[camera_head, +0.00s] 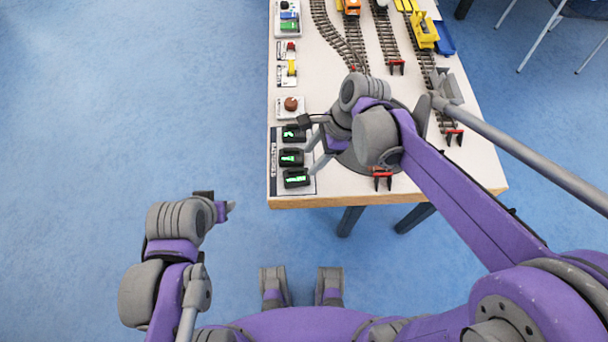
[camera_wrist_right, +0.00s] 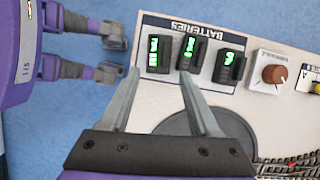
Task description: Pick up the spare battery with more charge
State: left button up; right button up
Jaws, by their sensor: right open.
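Three black batteries with green charge displays stand in a row on a panel marked BATTERIES (camera_wrist_right: 200,20). The front one (camera_head: 296,179) is the leftmost in the right wrist view (camera_wrist_right: 158,52) and shows the longest green display. The middle battery (camera_head: 291,157) shows less green in the right wrist view (camera_wrist_right: 191,52). The far battery (camera_head: 293,134) shows the least green in the right wrist view (camera_wrist_right: 229,66). My right gripper (camera_head: 312,156) is open and empty, just right of the row; its fingers (camera_wrist_right: 158,74) point at the front battery. My left gripper (camera_head: 217,207) is off the table; its opening is unclear.
A brown knob (camera_head: 290,104) sits on a small plate beyond the batteries. Small switch panels (camera_head: 287,62) line the left edge farther back. Rails (camera_head: 344,40) with red buffers and toy vehicles (camera_head: 424,32) fill the table's middle and right. The floor left of the table is clear.

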aim_at(295, 176)
jog(key=x, duration=0.9)
jog(key=shift+s+a+r+b, duration=0.15)
jog(key=shift+a+b, duration=0.2)
jog(key=shift+b, duration=0.05)
grip_shut()
